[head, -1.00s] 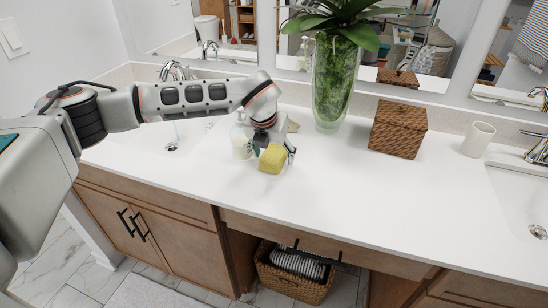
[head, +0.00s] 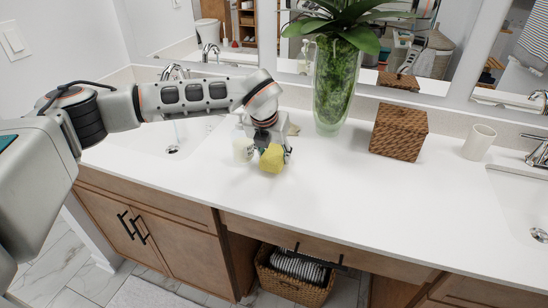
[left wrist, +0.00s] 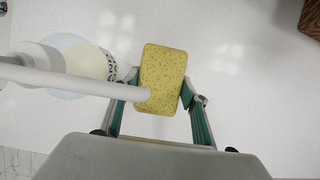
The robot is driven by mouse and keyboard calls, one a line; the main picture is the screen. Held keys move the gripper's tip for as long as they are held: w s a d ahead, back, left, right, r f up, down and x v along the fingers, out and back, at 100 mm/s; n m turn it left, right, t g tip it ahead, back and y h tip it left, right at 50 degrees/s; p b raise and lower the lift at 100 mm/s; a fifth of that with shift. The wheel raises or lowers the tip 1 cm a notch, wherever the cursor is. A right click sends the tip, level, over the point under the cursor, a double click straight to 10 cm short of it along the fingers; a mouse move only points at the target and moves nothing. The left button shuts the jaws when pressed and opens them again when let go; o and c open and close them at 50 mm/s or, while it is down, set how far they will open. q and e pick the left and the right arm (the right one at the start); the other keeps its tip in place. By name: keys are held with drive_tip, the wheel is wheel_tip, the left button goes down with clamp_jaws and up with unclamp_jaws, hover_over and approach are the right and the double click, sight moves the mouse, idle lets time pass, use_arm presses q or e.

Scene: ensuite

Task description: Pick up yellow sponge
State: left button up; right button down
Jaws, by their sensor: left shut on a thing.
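The yellow sponge (head: 272,158) is on or just above the white countertop, at the left gripper in the head view. In the left wrist view the speckled sponge (left wrist: 162,79) lies between two green-lined fingers. My left gripper (head: 272,152) points down and is shut on the sponge, one finger on each side. It also shows in the left wrist view (left wrist: 162,92). I cannot tell whether the sponge touches the counter. A white pump bottle's spout crosses in front of part of the sponge in the left wrist view. My right gripper is not in view.
A pump bottle (head: 242,147) stands close to the left of the gripper. A glass vase with a plant (head: 334,85) stands behind, with a woven box (head: 398,131) and a white cup (head: 478,141) to the right. The front middle of the counter is clear.

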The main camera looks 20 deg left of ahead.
use_arm(q)
wheel_tip(320, 180, up, 3)
drive_tip(key=shift+f, duration=0.15)
drive_tip(key=s, duration=0.5)
drive_tip(key=s+b, duration=0.1)
drive_tip(key=s, duration=1.1)
drive_tip(key=shift+s+a+f, duration=0.2)
drive_tip(key=shift+s+a, duration=0.05)
drive_tip(key=shift+a, duration=0.05)
drive_tip(key=shift+s, duration=0.3)
drive_tip(key=shift+c, duration=0.4)
